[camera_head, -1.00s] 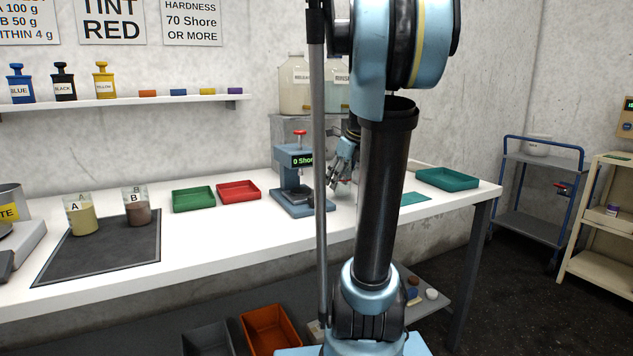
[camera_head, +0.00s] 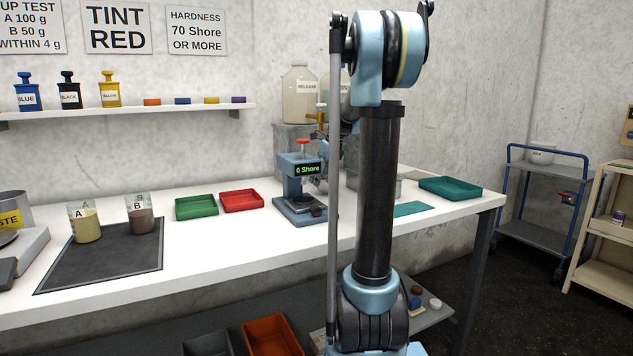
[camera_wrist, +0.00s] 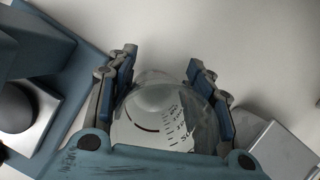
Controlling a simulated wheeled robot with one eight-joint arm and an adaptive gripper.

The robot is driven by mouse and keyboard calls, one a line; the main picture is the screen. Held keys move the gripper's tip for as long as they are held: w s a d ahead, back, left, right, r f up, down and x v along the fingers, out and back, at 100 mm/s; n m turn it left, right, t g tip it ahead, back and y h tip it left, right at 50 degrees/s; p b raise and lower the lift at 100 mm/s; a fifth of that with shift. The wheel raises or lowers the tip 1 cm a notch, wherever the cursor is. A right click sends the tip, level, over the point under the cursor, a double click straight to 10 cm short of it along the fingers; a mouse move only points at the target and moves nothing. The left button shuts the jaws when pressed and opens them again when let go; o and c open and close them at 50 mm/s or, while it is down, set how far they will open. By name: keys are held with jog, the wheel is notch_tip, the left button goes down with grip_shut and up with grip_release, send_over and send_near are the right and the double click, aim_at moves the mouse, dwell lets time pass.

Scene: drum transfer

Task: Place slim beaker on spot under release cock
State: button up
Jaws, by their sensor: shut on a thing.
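The slim beaker (camera_wrist: 165,115) is clear, with dark graduation marks, and sits between my gripper's fingers in the wrist view. My gripper (camera_wrist: 160,75) is shut on it, with one blue-padded finger on each side. In the head view my arm largely hides the gripper and the beaker. The release drum (camera_head: 298,95), a cream jar labelled RELEASE, stands on a grey stand at the back of the bench. Its yellow release cock (camera_head: 316,117) shows low at its right. The spot under the cock cannot be made out behind the tester and my arm.
The hardness tester (camera_head: 290,180), reading 0 Shore, stands left of my arm; its blue-grey body (camera_wrist: 55,75) is close by in the wrist view. A red tray (camera_head: 241,201) and a green tray (camera_head: 197,207) lie to its left. A teal tray (camera_head: 450,188) lies at right.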

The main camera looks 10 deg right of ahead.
jog(key=w, duration=0.2)
jog(key=w+a, duration=0.1)
jog(key=shift+w+f, duration=0.15)
jog(key=shift+f, duration=0.65)
jog(key=o, duration=1)
jog(key=shift+c, duration=0.2)
jog(key=shift+r, duration=0.25)
jog(key=s+d, duration=0.2)
jog(key=s, duration=0.1)
jog(key=s+d, duration=0.6)
jog(key=shift+s+r, duration=0.35)
